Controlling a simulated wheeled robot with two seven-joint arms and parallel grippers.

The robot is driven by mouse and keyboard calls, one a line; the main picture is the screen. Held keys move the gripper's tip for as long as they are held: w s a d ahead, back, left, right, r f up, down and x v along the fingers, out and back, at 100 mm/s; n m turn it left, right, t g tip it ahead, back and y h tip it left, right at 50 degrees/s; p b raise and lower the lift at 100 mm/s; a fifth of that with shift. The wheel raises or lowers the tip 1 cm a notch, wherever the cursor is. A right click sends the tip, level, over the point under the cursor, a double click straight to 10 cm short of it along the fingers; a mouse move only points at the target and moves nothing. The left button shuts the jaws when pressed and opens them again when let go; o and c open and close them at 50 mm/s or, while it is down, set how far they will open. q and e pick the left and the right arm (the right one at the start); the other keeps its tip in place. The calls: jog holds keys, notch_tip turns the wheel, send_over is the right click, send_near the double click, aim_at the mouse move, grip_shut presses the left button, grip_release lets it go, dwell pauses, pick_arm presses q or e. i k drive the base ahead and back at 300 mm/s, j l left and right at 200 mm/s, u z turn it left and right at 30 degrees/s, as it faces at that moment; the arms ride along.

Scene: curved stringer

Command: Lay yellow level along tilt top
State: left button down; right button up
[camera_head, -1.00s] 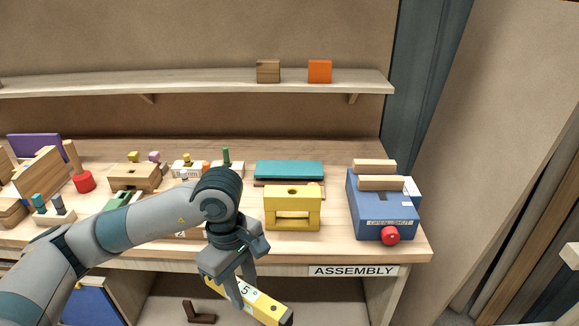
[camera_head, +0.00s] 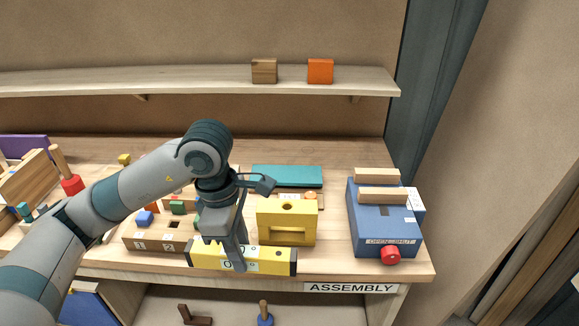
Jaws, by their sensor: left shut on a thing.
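My left gripper (camera_head: 238,262) is shut on the yellow level (camera_head: 273,261), a long bar with dark ends and white labels. The level runs nearly left to right at the bench's front edge, in front of a yellow block (camera_head: 287,207) with a hole and a slot. Whether it touches the block or bench I cannot tell. A teal flat board (camera_head: 287,176) lies behind the yellow block; nothing marks which piece is the tilt top. My right gripper is not in view.
A blue box (camera_head: 384,225) with a red knob (camera_head: 390,254) and wooden bars on top stands at the right. A wooden block with holes (camera_head: 143,235) sits left of the level. A shelf (camera_head: 190,78) runs above the bench (camera_head: 330,262).

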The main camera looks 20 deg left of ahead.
aim_at(287, 172)
jog(key=i, duration=1.15)
